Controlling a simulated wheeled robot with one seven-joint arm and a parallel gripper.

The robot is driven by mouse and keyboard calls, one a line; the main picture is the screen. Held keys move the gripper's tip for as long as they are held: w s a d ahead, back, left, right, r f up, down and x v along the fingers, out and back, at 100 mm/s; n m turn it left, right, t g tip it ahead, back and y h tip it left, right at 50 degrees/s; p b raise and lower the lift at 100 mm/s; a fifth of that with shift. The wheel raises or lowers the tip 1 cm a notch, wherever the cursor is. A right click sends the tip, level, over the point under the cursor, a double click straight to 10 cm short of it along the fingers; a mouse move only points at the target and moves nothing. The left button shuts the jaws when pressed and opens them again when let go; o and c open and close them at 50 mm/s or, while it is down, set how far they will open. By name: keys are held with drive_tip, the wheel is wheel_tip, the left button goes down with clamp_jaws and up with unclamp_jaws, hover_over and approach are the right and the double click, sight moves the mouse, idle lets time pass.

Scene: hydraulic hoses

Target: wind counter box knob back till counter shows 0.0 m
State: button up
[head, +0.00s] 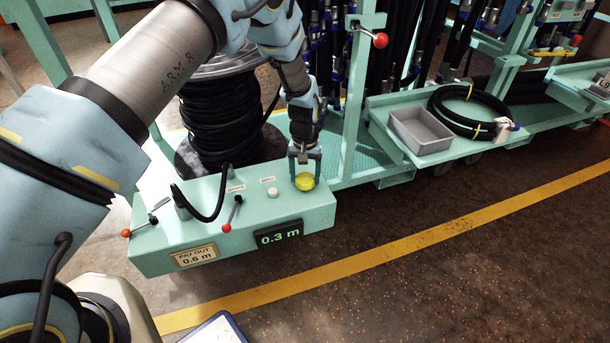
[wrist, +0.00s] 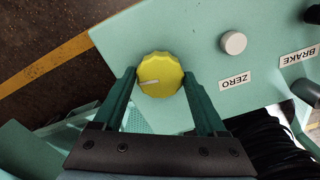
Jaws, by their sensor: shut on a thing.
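The counter box (head: 160,240) is a pale green box whose black display (head: 279,235) reads 0.3 m in green. Its yellow knob (head: 305,182) sits at the right end of the top face. My gripper (head: 304,165) points down over the knob and is shut on it. In the wrist view the yellow knob (wrist: 160,74) has a scalloped rim and a white pointer line toward the left. The fingers (wrist: 160,92) stand on either side of it. The display is out of the wrist view.
A white button (wrist: 233,43) labelled ZERO is beside the knob. A hose reel (head: 215,115) stands behind; a grey tray (head: 420,130) is right.

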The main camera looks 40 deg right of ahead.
sight(305, 178)
drive_tip(key=shift+m, duration=2.2)
idle(2.7)
drive_tip(key=o, duration=1.3)
wheel_tip(305, 178, up, 11)
drive_tip(key=shift+f, duration=0.1)
